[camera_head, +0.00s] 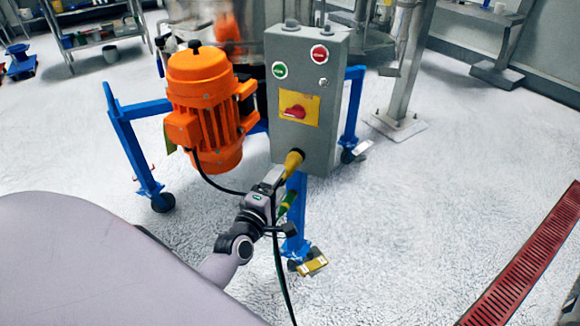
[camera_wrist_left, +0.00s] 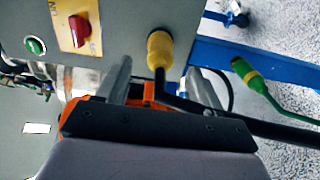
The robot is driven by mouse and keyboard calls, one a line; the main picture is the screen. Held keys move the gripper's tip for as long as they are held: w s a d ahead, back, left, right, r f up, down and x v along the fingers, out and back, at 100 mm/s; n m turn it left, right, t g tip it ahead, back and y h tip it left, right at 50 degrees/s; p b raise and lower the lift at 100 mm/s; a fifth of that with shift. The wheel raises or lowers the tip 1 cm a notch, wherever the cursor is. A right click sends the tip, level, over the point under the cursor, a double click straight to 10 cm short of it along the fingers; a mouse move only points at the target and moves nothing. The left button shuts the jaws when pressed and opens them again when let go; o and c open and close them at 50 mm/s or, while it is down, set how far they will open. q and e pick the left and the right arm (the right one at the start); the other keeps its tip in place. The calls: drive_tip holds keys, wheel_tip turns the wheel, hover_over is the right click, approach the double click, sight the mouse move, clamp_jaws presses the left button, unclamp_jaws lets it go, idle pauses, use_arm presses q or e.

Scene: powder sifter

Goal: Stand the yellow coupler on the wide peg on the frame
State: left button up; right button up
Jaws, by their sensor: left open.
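The yellow coupler (camera_head: 293,160) sits at the lower front of the grey control box. In the left wrist view the coupler (camera_wrist_left: 160,47) points out from the box face, with a black cable running from its end. My left gripper (camera_head: 272,179) is at the coupler's cable end. In the left wrist view its open fingers (camera_wrist_left: 157,70) lie either side of the coupler's lower end; contact cannot be told. A blue frame (camera_head: 296,215) stands below the box. I cannot make out the wide peg. My right gripper is not in view.
A green and yellow connector (camera_head: 287,205) is beside the blue frame leg, just below my gripper. It shows in the left wrist view (camera_wrist_left: 244,70). An orange motor (camera_head: 205,105) is left of the grey control box (camera_head: 312,125). A red floor grate (camera_head: 525,260) lies right; floor between is clear.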

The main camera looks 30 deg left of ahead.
sight(290, 164)
use_arm(q)
drive_tip(key=w, duration=0.2)
drive_tip(key=w+b, duration=0.1)
drive_tip(key=w, duration=0.2)
drive_tip(key=w+a+b, duration=0.1)
drive_tip(key=w, duration=0.1)
drive_tip(key=shift+w+a, duration=0.1)
drive_tip(key=shift+w, duration=0.3)
drive_tip(key=shift+r, duration=0.1)
idle(0.8)
clamp_jaws()
drive_tip(key=shift+s+p, duration=0.35)
drive_tip(key=shift+s, duration=0.5)
drive_tip(key=shift+s+d+p, duration=0.25)
drive_tip(key=shift+s+p, duration=0.2)
drive_tip(key=shift+s, duration=0.6)
drive_tip(key=shift+s+d+p, duration=0.2)
drive_tip(key=shift+s+p, duration=0.2)
drive_tip(key=shift+s, duration=0.65)
drive_tip(key=shift+d, duration=0.1)
